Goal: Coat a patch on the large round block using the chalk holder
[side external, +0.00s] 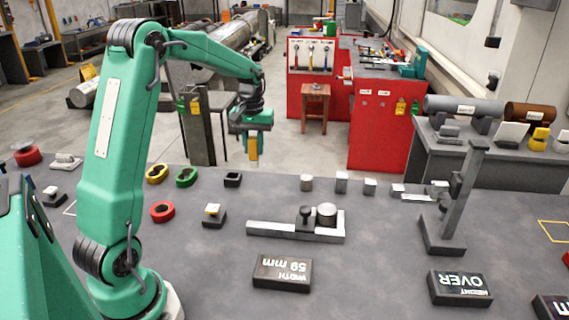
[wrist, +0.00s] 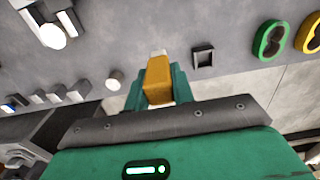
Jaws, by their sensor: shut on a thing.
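My gripper (side external: 252,127) is shut on the orange chalk holder (side external: 253,150), which hangs down over the far side of the grey table. In the wrist view the holder (wrist: 157,82) sits between my green fingers (wrist: 157,92), with a pale tip (wrist: 158,52) at its end. The large round block (side external: 327,212) appears to be the wide grey cylinder in the measuring fixture (side external: 290,231), right of and nearer than my gripper; its pale top shows in the wrist view (wrist: 52,36). The holder is well apart from it. A smaller round block (side external: 306,183) stands behind the fixture.
A dark square holder (side external: 232,179), green (side external: 187,177) and yellow (side external: 157,174) double-ring holders lie near the far edge. Several small blocks (side external: 341,182) stand to the right. A tall height gauge (side external: 458,205) and dark sign plates (side external: 282,272) stand nearer.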

